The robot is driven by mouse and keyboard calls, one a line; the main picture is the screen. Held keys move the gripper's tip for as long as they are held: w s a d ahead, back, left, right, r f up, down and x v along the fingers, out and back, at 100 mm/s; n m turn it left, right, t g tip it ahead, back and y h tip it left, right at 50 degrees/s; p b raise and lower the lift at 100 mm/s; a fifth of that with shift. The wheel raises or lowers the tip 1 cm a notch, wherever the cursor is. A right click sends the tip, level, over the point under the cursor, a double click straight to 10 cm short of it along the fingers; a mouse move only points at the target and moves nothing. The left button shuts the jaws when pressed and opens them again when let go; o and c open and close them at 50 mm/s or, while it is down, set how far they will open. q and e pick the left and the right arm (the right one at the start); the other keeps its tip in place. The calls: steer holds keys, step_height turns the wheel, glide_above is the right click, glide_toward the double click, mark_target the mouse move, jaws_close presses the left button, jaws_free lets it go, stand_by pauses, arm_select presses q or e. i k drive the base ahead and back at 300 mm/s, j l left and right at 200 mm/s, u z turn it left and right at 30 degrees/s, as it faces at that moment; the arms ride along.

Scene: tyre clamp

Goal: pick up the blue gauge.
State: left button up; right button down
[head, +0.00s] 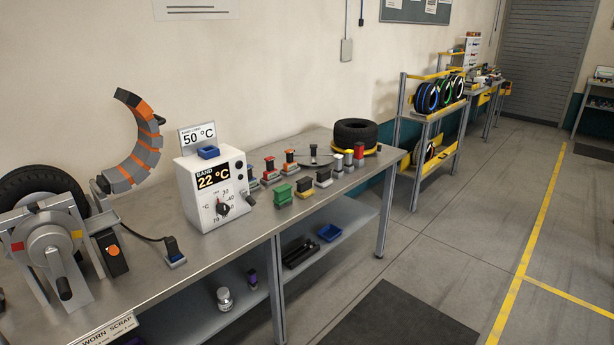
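Several small coloured blocks with handles stand on the grey workbench (150,262), right of the white control box (208,190). I cannot tell for sure which of these is the blue gauge. Neither of my grippers is in view, and nothing is held in sight.
A tyre (355,132) lies at the bench's far end. A wheel clamp (48,245) fills the left end. A blue bin (330,232) sits on the lower shelf. The floor in front is clear.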

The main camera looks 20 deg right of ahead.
mark_target(252, 182)
steer(key=l+z, duration=0.15)
steer(key=l, duration=0.35)
steer(key=i+l+u, duration=0.3)
steer(key=i+l, duration=0.2)
steer(key=i, duration=0.15)
